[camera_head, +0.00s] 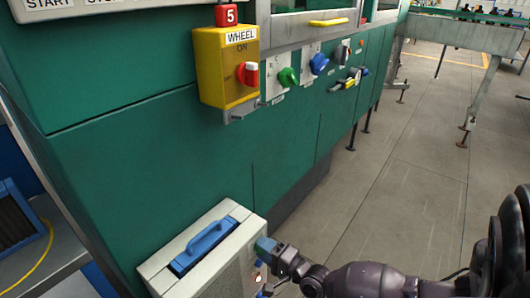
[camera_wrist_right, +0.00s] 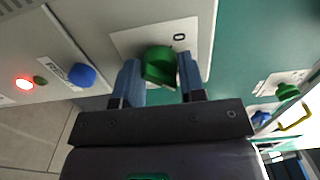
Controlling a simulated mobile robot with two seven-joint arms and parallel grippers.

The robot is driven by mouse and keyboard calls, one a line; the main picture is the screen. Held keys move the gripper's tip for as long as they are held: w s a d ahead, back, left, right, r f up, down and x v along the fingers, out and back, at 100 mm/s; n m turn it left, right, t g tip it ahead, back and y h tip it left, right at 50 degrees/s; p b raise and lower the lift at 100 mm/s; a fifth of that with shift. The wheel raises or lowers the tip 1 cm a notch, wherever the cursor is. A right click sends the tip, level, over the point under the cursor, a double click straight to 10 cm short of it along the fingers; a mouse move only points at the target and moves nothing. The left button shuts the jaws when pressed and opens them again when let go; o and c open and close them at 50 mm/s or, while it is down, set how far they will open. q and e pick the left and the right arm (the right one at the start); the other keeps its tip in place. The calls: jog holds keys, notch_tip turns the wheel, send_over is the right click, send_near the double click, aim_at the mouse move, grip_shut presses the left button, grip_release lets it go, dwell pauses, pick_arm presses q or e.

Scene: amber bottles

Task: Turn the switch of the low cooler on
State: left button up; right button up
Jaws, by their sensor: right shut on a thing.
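The low cooler (camera_head: 228,277) is a pale box with a blue handle (camera_head: 205,239) on top, standing against the green machine at the bottom of the head view. My right gripper (camera_head: 266,250) reaches its right side. In the right wrist view, its two blue-grey fingers are shut on a green knob (camera_wrist_right: 160,66) on a white plate (camera_wrist_right: 130,41) marked 0. Part of the knob is hidden between the fingers. A blue knob (camera_wrist_right: 82,75) and a lit red lamp (camera_wrist_right: 24,84) are on the same panel, left of the fingers. My left gripper is not in view.
The green machine (camera_head: 150,150) carries a yellow WHEEL box (camera_head: 225,65) with a red knob, plus green (camera_head: 288,77) and blue (camera_head: 319,64) knobs. A grey bench (camera_head: 60,250) with a yellow cable is at left.

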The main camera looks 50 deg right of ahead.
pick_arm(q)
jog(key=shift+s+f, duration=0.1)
pick_arm(e)
jog(key=o, duration=0.9)
pick_arm(q)
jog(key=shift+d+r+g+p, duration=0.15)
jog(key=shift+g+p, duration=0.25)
jog(key=shift+p, duration=0.45)
pick_arm(e)
jog(key=s, duration=1.1)
jog(key=shift+d, duration=0.4)
